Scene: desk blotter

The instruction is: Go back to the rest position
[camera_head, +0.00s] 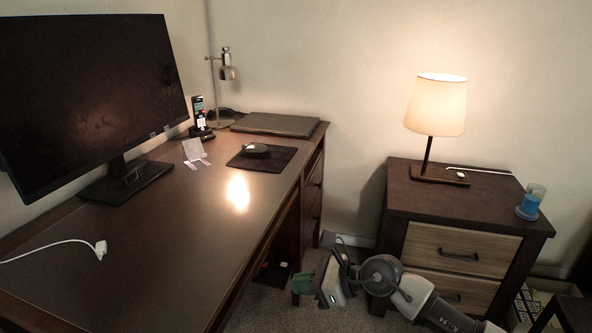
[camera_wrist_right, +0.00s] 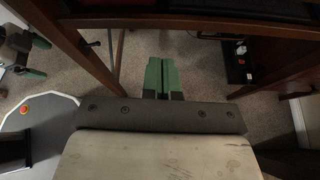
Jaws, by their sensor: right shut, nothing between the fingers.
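My right gripper (camera_head: 303,283) is low beside the desk's near right side, over the carpet between the desk and the nightstand. Its green fingers (camera_wrist_right: 161,77) are together and empty in the right wrist view. They point toward the space under the desk, with carpet beyond them. My left gripper (camera_wrist_right: 39,58) shows at the left edge of the right wrist view, with its two green fingertips apart and nothing seen between them. It is not in the head view.
The desk (camera_head: 215,222) is on the left and the nightstand (camera_head: 400,200) on the right. A table lamp (camera_head: 437,105) and a blue cup (camera_head: 530,202) stand on the nightstand. A dark box (camera_wrist_right: 238,65) lies under the desk. Carpet lies between the furniture.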

